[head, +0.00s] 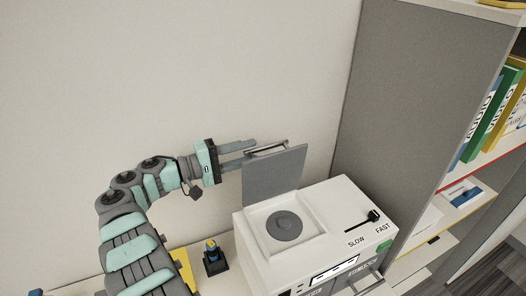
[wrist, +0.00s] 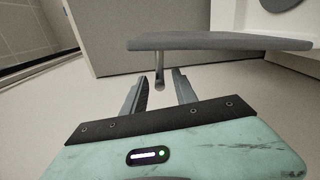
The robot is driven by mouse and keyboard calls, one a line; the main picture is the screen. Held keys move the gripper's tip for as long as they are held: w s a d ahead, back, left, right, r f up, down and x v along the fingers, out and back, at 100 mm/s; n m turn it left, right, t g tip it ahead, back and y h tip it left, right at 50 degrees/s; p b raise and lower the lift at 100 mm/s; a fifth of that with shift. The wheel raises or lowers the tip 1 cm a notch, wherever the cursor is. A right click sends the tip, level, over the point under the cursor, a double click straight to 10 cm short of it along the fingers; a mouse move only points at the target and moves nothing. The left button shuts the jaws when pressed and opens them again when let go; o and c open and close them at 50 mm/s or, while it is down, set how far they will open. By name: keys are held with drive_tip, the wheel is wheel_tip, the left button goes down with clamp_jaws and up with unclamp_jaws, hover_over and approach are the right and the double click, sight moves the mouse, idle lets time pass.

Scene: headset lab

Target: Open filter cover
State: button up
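The grey filter cover (head: 273,173) stands raised, nearly upright, at the back left of the white machine (head: 345,212). Below it, the square recess with a round dark grey filter (head: 284,225) is exposed. A thin metal handle (head: 268,149) runs along the cover's upper part. My gripper (head: 250,152) is left of the cover, with its fingers reaching to the handle. In the wrist view, the cover (wrist: 220,42) is seen nearly edge-on, and the handle (wrist: 160,76) sits between the spread fingertips (wrist: 160,90). Gaps show on both sides, so the gripper is open.
The machine has a black slider (head: 372,217) marked SLOW and FAST and a green button (head: 384,246). A grey shelf unit (head: 395,95) with binders stands right. A small dark stand with a blue and yellow item (head: 214,258) is left of the machine. The wall is behind.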

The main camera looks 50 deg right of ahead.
drive_tip(key=shift+b+v, duration=1.55)
drive_tip(key=shift+v, duration=0.2)
